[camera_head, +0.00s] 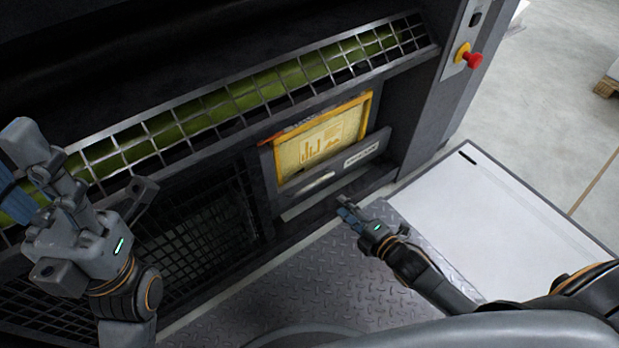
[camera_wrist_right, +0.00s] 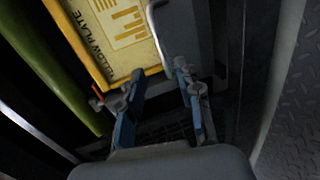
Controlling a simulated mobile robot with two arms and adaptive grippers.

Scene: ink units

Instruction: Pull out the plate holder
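The plate holder (camera_head: 370,153) is a grey tilted holder in the front of the dark machine, with a yellow plate (camera_head: 322,143) standing in it. A pale handle (camera_head: 318,183) is on its front. In the right wrist view the yellow plate (camera_wrist_right: 112,40) shows at the top, with the grey holder (camera_wrist_right: 183,35) beside it. My right gripper (camera_head: 346,208) is in front of and below the holder, apart from the handle in the head view. In the wrist view its two fingers (camera_wrist_right: 158,92) are spread with nothing between them. My left gripper (camera_head: 82,160) is open and empty at the far left, before the grille.
A metal grille (camera_head: 165,122) with a green roller behind it runs above the holder. A red emergency button (camera_head: 472,60) is on the machine's right post. A white-topped surface (camera_head: 500,225) lies to the right. The treaded floor plate (camera_head: 290,290) below is clear.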

